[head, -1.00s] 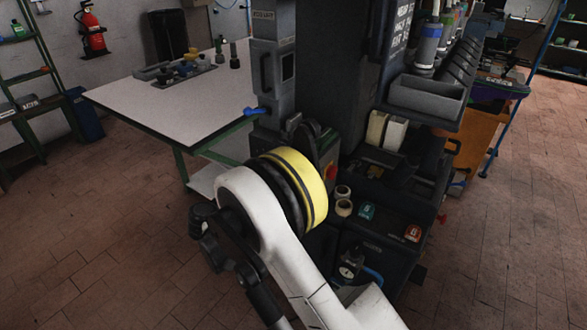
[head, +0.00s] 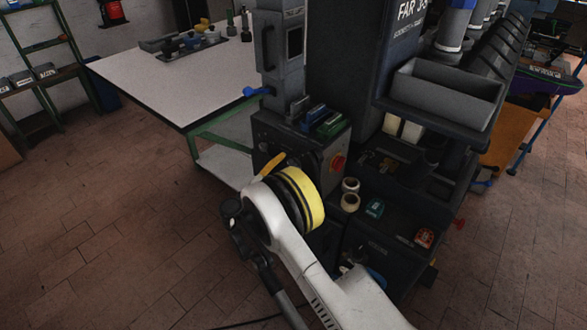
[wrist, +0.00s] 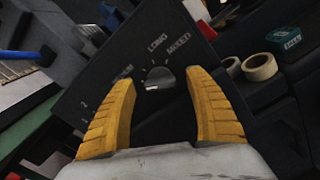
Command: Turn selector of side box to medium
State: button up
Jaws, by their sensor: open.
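The side box (head: 262,146) is a dark box low on the press's left side, partly hidden behind my arm in the head view. In the wrist view its dark face (wrist: 112,68) carries white labels: LONG, MIXED and one partly covered, ending in "UM". The selector (wrist: 159,77) is a small pale, rounded knob below these labels; its pointing direction is unclear. My gripper (wrist: 160,84) is open, with one yellow finger on each side of the selector. I cannot tell whether they touch it. A yellow finger (head: 272,164) shows against the box in the head view.
A red button (head: 338,162) sits on the side box, right of my wrist. Tape rolls (head: 350,193) and a green box (head: 374,208) lie on the shelf to the right. A white-topped table (head: 180,85) stands behind left; open floor lies left.

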jog(key=shift+x, duration=0.9)
jog(key=c, duration=1.2)
jog(key=shift+m, duration=0.4)
jog(key=m, duration=0.3)
jog(key=shift+d+m, duration=0.1)
jog(key=shift+m, duration=1.9)
jog(key=o, duration=1.2)
jog(key=shift+s+f, duration=0.1)
